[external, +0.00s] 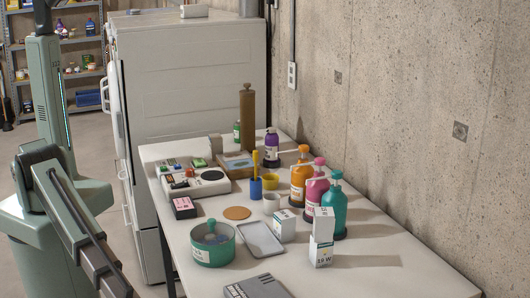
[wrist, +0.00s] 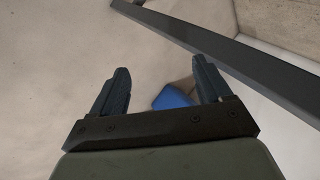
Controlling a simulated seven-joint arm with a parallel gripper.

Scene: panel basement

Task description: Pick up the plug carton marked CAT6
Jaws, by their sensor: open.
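Several small cartons stand on the white table (external: 375,268) in the external view. One white carton (external: 285,226) with dark print stands beside the grey tray. Another white carton (external: 323,224) sits on top of a lower white carton (external: 320,252), whose print seems to end in "W". A pink-and-black box (external: 184,207) lies near the left edge. I cannot read CAT6 on any of them. My gripper (wrist: 162,72) is open and empty in the wrist view, facing the floor away from these cartons. It is outside the external view.
Pump bottles (external: 317,182) stand along the wall side. A blue object (wrist: 171,97) and dark bar (wrist: 235,45) show in the wrist view.

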